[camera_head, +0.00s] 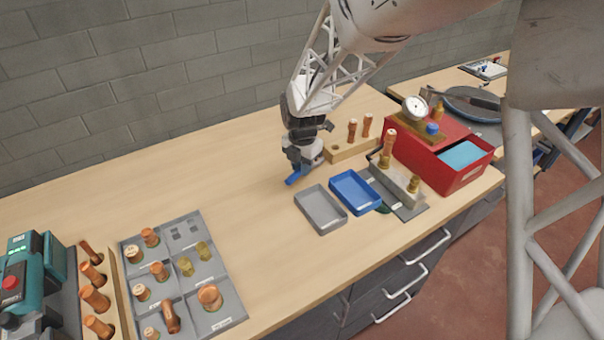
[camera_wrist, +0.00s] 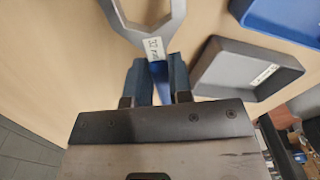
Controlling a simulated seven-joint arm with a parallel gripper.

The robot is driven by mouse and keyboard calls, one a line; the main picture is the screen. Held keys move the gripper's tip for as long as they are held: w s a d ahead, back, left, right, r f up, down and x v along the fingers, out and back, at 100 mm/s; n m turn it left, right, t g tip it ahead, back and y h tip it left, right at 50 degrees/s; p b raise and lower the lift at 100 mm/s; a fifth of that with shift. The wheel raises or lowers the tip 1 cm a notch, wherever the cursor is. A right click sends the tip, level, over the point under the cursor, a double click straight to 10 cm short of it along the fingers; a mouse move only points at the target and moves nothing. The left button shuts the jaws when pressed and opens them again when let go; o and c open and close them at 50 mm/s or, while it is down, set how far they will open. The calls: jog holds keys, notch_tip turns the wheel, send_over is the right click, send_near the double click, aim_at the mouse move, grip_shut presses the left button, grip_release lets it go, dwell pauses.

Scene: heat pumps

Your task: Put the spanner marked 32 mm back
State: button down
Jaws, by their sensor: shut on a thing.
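The spanner (camera_wrist: 176,18) has a grey open-ended head and a white label that appears to read 32 mm, seen at the top of the wrist view. My gripper (camera_wrist: 158,75) is shut on its blue handle, which runs between the two blue-grey fingers. The spanner's head points away from the gripper, over bare table. In the head view my gripper (camera_head: 295,177) is low over the bench, left of the grey tray. There I cannot clearly tell the spanner from the blue fingers, nor whether it touches the bench. No place marked for the spanner can be made out.
A grey tray (camera_head: 303,194) and a blue tray (camera_head: 335,181) lie right of my gripper. Behind stands a wooden block (camera_head: 341,154) with copper pieces. A red box (camera_head: 461,178) is further right. A grey fittings board (camera_head: 233,287) lies front left. The bench between is clear.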

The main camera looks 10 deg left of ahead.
aim_at(302, 181)
jog(key=shift+f, duration=1.65)
jog(key=c, duration=1)
grip_release()
jog(key=shift+f, duration=0.15)
notch_tip(302, 181, up, 12)
jog(key=shift+r, duration=0.15)
